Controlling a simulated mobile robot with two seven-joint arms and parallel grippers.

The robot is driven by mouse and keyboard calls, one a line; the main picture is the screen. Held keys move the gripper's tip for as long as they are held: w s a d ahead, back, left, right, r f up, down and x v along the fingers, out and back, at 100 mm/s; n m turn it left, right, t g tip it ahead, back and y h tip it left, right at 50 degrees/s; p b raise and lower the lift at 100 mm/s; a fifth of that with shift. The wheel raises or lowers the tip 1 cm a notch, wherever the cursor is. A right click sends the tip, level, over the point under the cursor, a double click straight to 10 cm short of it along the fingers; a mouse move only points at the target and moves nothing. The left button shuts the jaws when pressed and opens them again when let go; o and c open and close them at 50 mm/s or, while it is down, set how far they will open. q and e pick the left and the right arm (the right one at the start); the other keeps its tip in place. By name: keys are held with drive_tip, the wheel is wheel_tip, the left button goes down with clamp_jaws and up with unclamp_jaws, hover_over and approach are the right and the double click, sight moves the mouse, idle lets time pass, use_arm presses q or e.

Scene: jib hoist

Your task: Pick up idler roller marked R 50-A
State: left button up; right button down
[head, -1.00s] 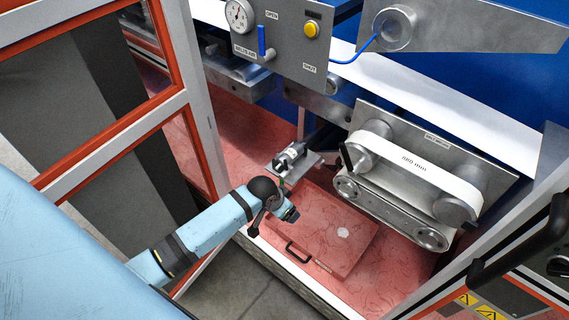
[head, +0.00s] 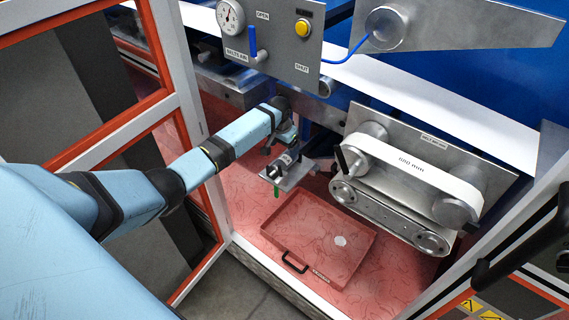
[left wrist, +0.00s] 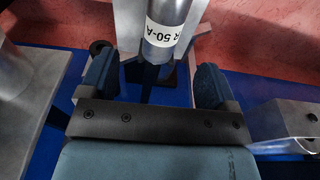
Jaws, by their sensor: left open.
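The idler roller (head: 285,161) is a short grey cylinder with a pale label, seated on a small metal bracket (head: 297,178) inside the cabinet. In the left wrist view the roller (left wrist: 168,20) reads "R 50-A" and its end shows at the top, just beyond the fingertips and roughly in line with the gap between them. My left gripper (left wrist: 155,65) is open and empty, with its two dark blue fingers apart. In the head view the left gripper (head: 287,136) is just behind and above the roller, partly hidden by its own wrist. My right gripper is not in view.
A red tray (head: 263,235) with a black handle lies on the red floor below. A belt unit (head: 480,180) stands to the right. A gauge panel (head: 275,60) hangs above. An open door frame (head: 195,130) is at the left.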

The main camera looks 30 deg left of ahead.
sight(284, 158)
use_arm(q)
drive_tip(key=shift+w+f, duration=0.2)
drive_tip(key=shift+f, duration=0.95)
drive_tip(key=f, duration=0.2)
drive_tip(key=f+b, duration=0.1)
drive_tip(key=f, duration=0.2)
drive_tip(key=shift+w+a+f, duration=0.15)
drive_tip(key=shift+w+f, duration=0.05)
drive_tip(key=shift+f, duration=0.15)
drive_tip(key=c, duration=1.3)
drive_tip(key=shift+o, duration=0.4)
